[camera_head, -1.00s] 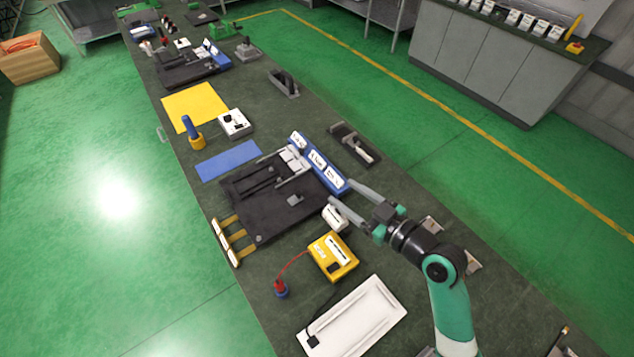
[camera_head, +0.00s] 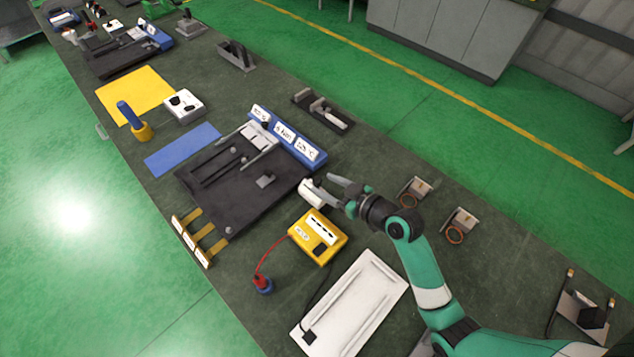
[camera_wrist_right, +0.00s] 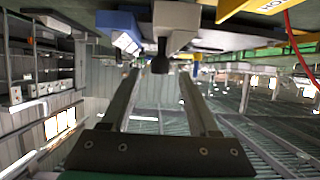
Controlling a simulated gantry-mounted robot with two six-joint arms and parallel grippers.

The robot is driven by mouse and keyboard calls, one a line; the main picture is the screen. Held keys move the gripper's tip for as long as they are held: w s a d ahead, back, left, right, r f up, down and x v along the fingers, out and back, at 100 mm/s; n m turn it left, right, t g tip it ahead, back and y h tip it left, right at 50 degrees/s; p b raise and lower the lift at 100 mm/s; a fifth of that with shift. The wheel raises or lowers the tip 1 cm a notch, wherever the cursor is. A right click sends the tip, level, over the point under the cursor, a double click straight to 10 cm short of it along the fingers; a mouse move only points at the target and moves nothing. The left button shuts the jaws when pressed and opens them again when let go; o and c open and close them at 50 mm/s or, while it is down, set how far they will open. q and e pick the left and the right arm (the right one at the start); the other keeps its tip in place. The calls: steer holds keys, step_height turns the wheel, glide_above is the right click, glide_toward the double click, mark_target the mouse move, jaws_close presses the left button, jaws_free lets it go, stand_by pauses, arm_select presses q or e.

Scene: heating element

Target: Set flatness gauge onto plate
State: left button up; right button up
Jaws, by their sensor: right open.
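My right gripper (camera_head: 324,187) is open beside a small white block (camera_head: 309,194), which may be the flatness gauge. In the right wrist view, a dark knob (camera_wrist_right: 161,58) on the pale block (camera_wrist_right: 174,16) shows between the spread fingers (camera_wrist_right: 160,78); I cannot tell whether they touch it. The block stands by the right corner of a dark flat fixture plate (camera_head: 222,205). A white rectangular plate (camera_head: 368,285) with raised ridges lies nearer, at lower right. I cannot tell which one the task calls the plate. My left gripper is not in view.
A yellow meter box (camera_head: 318,237) with a red lead sits just below the white block. A blue labelled bar (camera_head: 290,137) edges the dark fixture. A black base with a grey tool (camera_head: 322,109) stands behind. A blue mat (camera_head: 182,149) lies at left.

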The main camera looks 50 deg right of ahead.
mark_target(317, 179)
steer(key=x, duration=0.4)
steer(key=shift+w+b, duration=0.1)
steer(key=shift+b, duration=0.25)
jaws_close()
stand_by(1.0)
